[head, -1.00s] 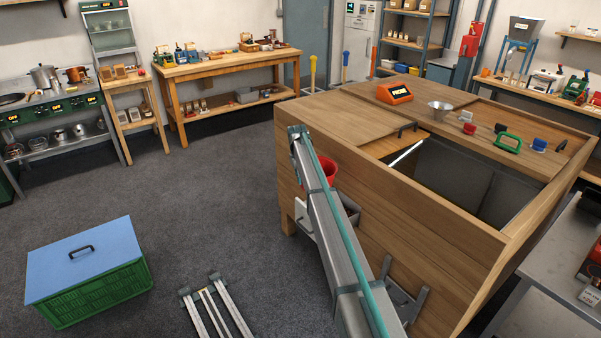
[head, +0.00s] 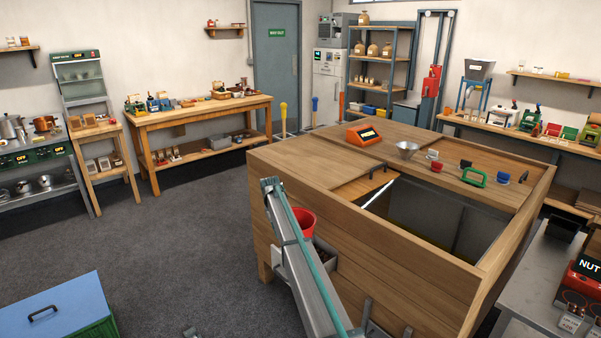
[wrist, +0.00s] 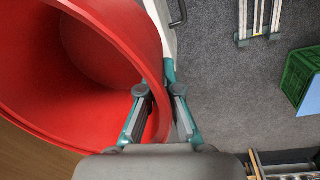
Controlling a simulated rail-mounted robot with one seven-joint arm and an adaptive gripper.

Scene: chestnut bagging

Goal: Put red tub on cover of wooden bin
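The red tub (head: 303,222) is at the left front side of the wooden bin (head: 400,262), beside my arm. In the wrist view the tub (wrist: 62,90) fills the left, its open mouth towards the camera. My gripper (wrist: 160,92) straddles the tub's wall, one finger inside and one outside. The fingers are close together and look shut on the rim.
A blue-lidded green crate (head: 62,308) stands on the floor at left.

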